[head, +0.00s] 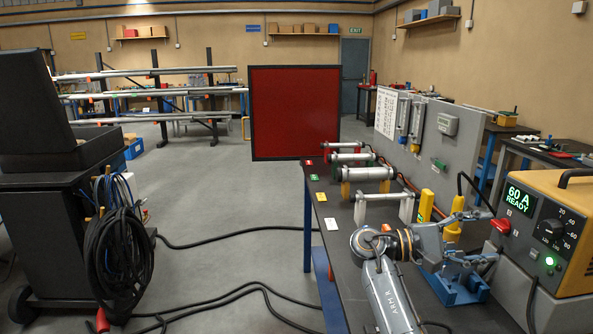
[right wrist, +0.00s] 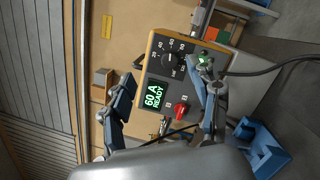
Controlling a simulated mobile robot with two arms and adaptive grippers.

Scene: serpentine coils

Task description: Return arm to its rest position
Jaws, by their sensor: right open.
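My right arm (head: 391,295), marked ARM R, comes up from the bottom of the head view and bends right over the dark bench. My right gripper (head: 487,237) points right, toward the yellow and grey power unit (head: 568,215) whose display reads 60 A READY. In the right wrist view the two fingers of my right gripper (right wrist: 168,92) are spread wide with nothing between them. The power unit (right wrist: 152,118) with its red switch shows beyond the fingers. My left arm and gripper are not in view.
A blue stand (head: 455,291) is on the bench below my right gripper; it also shows in the right wrist view (right wrist: 266,150). Yellow holders (head: 453,228) stand behind the gripper. Several tubes on supports (head: 384,207) line the bench's left side. A black cable (head: 484,193) loops near the power unit.

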